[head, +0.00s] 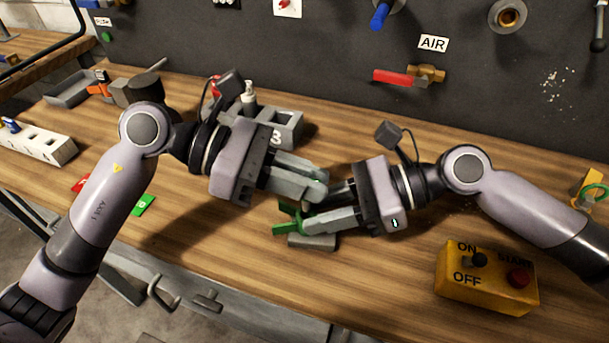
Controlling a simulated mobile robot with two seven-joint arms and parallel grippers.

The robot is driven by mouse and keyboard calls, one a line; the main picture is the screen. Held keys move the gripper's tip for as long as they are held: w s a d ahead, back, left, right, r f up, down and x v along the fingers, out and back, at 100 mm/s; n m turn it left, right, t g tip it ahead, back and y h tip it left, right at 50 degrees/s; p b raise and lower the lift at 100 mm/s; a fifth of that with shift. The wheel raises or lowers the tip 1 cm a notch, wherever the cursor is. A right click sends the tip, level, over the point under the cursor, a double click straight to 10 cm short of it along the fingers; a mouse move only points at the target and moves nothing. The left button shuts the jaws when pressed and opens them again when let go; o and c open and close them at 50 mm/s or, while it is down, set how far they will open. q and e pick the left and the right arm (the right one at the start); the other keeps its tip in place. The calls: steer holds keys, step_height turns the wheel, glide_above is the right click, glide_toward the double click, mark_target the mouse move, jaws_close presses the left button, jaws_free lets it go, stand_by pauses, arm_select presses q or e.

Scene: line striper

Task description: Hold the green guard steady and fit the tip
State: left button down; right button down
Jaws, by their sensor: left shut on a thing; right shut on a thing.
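The green guard (287,229) is near the middle of the bench in the head view, at the fingertips of my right gripper (304,217). My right gripper comes in from the right and is shut on the guard. My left gripper (322,186) is just above and behind it, its fingertips close to the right gripper's fingers. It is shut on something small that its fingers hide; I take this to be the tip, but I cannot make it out. Whether the tip touches the guard cannot be seen.
A grey block (312,242) lies under the guard. A grey compartment holder (287,125) stands behind my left gripper. A yellow ON/OFF switch box (487,281) sits at the front right. A red-handled air valve (410,77) is on the back panel. The bench front centre is clear.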

mark_target(304, 209)
arm_select(q)
steer(key=shift+f, duration=2)
stand_by(1.7)
steer(key=shift+w+r, duration=0.1)
steer(key=shift+r, duration=0.5)
stand_by(0.4)
stand_by(0.5)
steer(key=shift+f, duration=0.15)
stand_by(1.3)
steer(key=shift+f, duration=0.2)
steer(key=shift+f, duration=0.25)
stand_by(0.5)
steer(key=shift+r, duration=0.35)
